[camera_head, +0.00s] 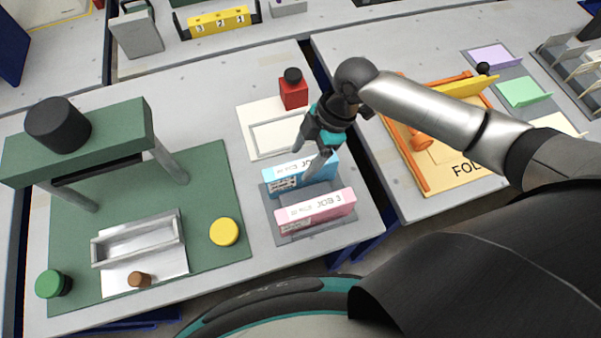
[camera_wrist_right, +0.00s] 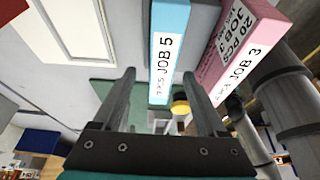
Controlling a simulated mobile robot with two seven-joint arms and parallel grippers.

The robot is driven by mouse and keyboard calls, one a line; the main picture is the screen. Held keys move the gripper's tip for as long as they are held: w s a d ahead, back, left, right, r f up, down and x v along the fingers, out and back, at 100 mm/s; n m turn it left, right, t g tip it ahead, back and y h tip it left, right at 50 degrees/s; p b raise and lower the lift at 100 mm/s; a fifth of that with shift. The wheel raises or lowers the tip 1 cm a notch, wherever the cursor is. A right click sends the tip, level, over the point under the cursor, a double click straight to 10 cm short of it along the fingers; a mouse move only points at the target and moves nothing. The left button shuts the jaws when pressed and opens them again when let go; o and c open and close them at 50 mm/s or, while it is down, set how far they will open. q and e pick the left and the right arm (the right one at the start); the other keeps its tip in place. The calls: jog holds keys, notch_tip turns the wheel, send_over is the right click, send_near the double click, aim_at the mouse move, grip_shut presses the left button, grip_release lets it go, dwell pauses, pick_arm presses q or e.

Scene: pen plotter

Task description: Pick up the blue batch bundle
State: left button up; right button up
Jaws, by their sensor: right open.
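The blue batch bundle (camera_head: 285,178), marked JOB 5 in the wrist view (camera_wrist_right: 168,50), stands on a dark grey pad (camera_head: 322,229). A pink bundle (camera_head: 312,213), marked JOB 3 in the wrist view (camera_wrist_right: 240,45), stands beside it on the near side. My right gripper (camera_head: 302,168) is open at the blue bundle, with its fingers pointing down. In the wrist view its fingers (camera_wrist_right: 160,74) show to either side of the blue bundle's end. Contact cannot be told, and the gripper hides part of the bundle's top. My left gripper is not in view.
A green press (camera_head: 80,140) and a yellow disc (camera_head: 224,232) are left. A folding board (camera_head: 435,170) is on the right table, beyond a gap.

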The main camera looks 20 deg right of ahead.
aim_at(296, 173)
jog(key=shift+a+f, duration=0.25)
jog(key=shift+f, duration=0.3)
jog(key=x, duration=0.5)
jog(key=shift+s+d+f+b, duration=0.1)
jog(key=shift+d+f+b, duration=0.05)
jog(key=shift+b, duration=0.25)
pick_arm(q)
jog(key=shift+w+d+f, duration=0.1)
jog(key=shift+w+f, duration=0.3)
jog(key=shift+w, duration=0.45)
pick_arm(e)
jog(key=c, duration=0.3)
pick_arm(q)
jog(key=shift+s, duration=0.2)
pick_arm(e)
grip_shut()
